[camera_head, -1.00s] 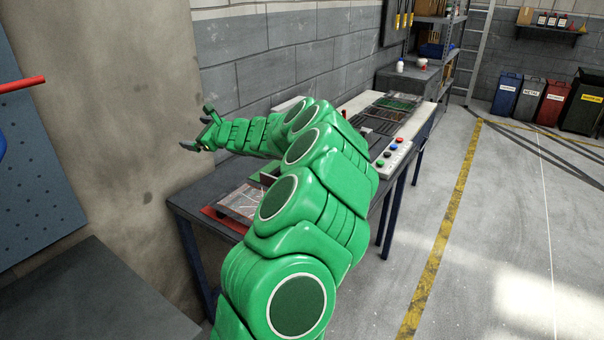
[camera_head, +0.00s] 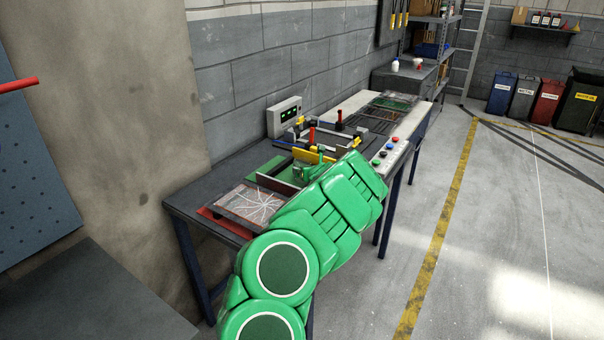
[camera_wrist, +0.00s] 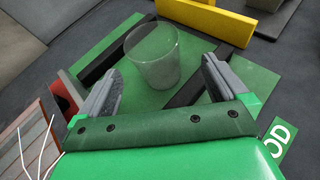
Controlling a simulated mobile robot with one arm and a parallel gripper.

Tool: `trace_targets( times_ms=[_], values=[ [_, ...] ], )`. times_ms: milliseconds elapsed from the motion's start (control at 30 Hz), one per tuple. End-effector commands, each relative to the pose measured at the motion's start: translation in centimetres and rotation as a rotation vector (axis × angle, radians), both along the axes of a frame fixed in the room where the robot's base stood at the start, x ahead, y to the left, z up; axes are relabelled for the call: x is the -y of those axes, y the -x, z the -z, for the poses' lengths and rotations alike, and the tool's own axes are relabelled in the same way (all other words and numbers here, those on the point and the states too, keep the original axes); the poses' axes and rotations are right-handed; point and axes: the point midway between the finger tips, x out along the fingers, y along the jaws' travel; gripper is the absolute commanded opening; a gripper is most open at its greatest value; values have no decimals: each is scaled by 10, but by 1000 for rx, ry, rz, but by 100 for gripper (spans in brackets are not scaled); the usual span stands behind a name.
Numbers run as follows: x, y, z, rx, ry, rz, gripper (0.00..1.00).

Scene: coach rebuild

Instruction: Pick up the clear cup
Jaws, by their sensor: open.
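The clear cup (camera_wrist: 155,58) stands upright on a green mat (camera_wrist: 197,60) in the wrist view. It lies ahead of my gripper (camera_wrist: 158,88), between the lines of the two fingers and apart from both. My gripper is open and empty, with its grey fingers spread to either side. I cannot make out the cup there.
A yellow block (camera_wrist: 207,18) lies beyond the cup, and dark bars border the mat. A framed panel with white lines (camera_head: 250,203) lies at the bench's near end. A grey box with a display (camera_head: 285,117) stands by the wall. A button panel (camera_head: 388,153) sits along the right edge.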

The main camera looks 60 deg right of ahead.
Motion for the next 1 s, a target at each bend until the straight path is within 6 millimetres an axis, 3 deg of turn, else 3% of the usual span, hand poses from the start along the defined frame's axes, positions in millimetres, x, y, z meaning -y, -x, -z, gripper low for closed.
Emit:
trace_targets(
  times_ms=[567,1000],
  values=[
    [14,-19,10,-2,0,-2,100],
    [30,-45,18,-3,3,-3,100]
  ],
)
